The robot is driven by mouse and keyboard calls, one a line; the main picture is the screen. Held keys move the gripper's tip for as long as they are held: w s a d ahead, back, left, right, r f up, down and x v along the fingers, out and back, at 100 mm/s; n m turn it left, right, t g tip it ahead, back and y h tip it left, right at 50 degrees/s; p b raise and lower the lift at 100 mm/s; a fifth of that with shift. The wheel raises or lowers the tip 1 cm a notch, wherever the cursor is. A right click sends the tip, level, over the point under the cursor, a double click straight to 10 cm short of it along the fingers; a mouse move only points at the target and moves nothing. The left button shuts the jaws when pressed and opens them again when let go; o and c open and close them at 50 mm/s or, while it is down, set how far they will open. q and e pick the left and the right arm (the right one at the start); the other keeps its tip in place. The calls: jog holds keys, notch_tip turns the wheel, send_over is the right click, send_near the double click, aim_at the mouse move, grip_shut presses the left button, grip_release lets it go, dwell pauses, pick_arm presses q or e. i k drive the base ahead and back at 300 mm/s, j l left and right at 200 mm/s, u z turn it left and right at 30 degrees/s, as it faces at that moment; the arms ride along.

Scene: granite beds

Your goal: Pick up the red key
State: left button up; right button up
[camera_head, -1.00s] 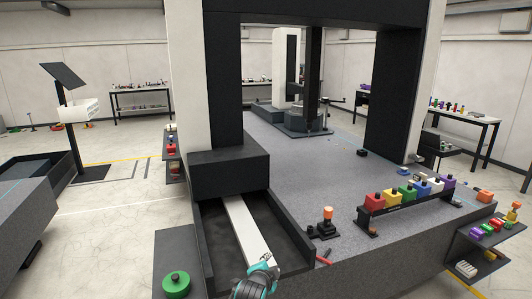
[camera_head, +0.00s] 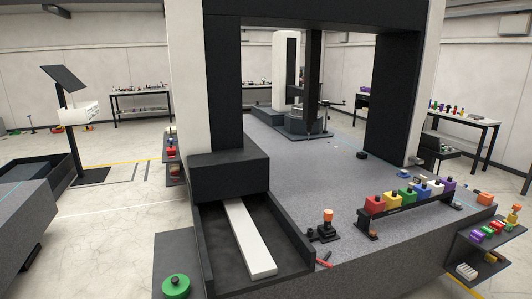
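A small red item (camera_head: 324,263) lies on the front edge of the granite bed, just right of the dark tray. It may be the red key, but it is too small to tell its shape. A red block (camera_head: 374,205) with a dark knob sits at the left end of a row of coloured blocks on a dark rack. Neither of my grippers is in view.
A dark tray (camera_head: 209,246) holding a pale bar (camera_head: 250,240) is at the front of the granite bed (camera_head: 310,170). An orange-topped dark fixture (camera_head: 327,226) stands beside the small red item. A green round weight (camera_head: 176,286) is at lower left. The bed's middle is mostly clear.

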aim_at(324, 262)
jog(key=l+u, duration=0.15)
jog(key=u, duration=0.25)
jog(key=i+l+u, duration=0.1)
jog(key=u, duration=0.25)
jog(key=l+u, duration=0.2)
jog(key=u, duration=0.2)
jog(key=l+u, duration=0.15)
jog(key=u, duration=0.25)
jog(key=k+l+u, duration=0.15)
jog(key=l, duration=0.3)
jog(key=l+u, duration=0.1)
jog(key=l, duration=0.35)
jog(key=k+l+u, duration=0.15)
jog(key=l, duration=0.25)
jog(key=k+l+u, duration=0.1)
jog(key=l, duration=0.3)
jog(key=k+l+u, duration=0.15)
jog(key=l, duration=0.25)
jog(key=k+l+u, duration=0.1)
jog(key=k+l, duration=0.15)
jog(key=l, duration=0.15)
jog(key=k+l, duration=0.1)
jog(key=l, duration=0.15)
jog(key=k+l, duration=0.1)
jog(key=l, duration=0.15)
